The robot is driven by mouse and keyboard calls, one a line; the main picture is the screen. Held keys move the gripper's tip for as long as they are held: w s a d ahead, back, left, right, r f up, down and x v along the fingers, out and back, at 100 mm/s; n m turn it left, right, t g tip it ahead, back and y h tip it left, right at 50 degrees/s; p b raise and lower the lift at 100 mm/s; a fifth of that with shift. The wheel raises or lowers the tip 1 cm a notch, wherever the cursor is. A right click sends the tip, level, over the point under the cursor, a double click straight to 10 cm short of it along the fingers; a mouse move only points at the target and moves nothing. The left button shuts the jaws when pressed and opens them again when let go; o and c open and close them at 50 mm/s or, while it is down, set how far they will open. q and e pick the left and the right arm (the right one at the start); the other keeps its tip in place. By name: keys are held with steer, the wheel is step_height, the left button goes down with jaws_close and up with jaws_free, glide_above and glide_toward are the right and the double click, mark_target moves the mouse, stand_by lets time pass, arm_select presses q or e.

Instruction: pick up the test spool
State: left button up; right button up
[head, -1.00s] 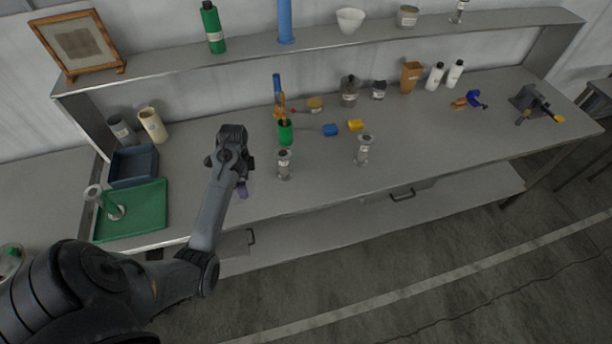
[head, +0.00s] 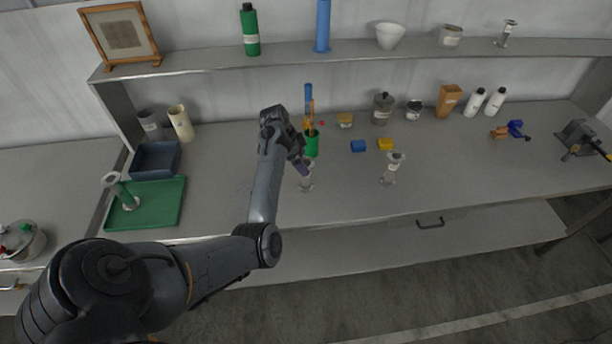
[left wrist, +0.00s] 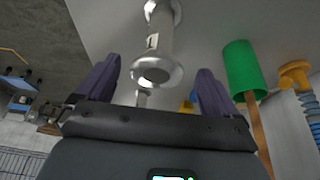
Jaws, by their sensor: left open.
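A grey metal spool (head: 306,178) with a pale label stands on the bench just below my left gripper (head: 302,165) in the head view. I take it for the test spool. In the left wrist view this spool (left wrist: 158,40) lies ahead between the two purple fingers of my left gripper (left wrist: 155,88), its flanged end near the fingertips. The fingers are apart, with a gap on each side of the spool. A similar spool (head: 393,168) stands further right. My right gripper is not in view.
A green cup (head: 312,146) with tools stands close behind the spool; it also shows in the left wrist view (left wrist: 241,68). Blue (head: 358,146) and yellow (head: 385,144) blocks lie behind right. Bench between tray and gripper is clear.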

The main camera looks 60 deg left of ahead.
arm_select(q)
steer(key=shift+s+x, duration=0.15)
steer(key=shift+x, duration=1.2)
steer(key=shift+s+x, duration=0.1)
steer(key=shift+x, duration=1.25)
steer(key=shift+d+f, duration=0.1)
steer(key=c, duration=1.3)
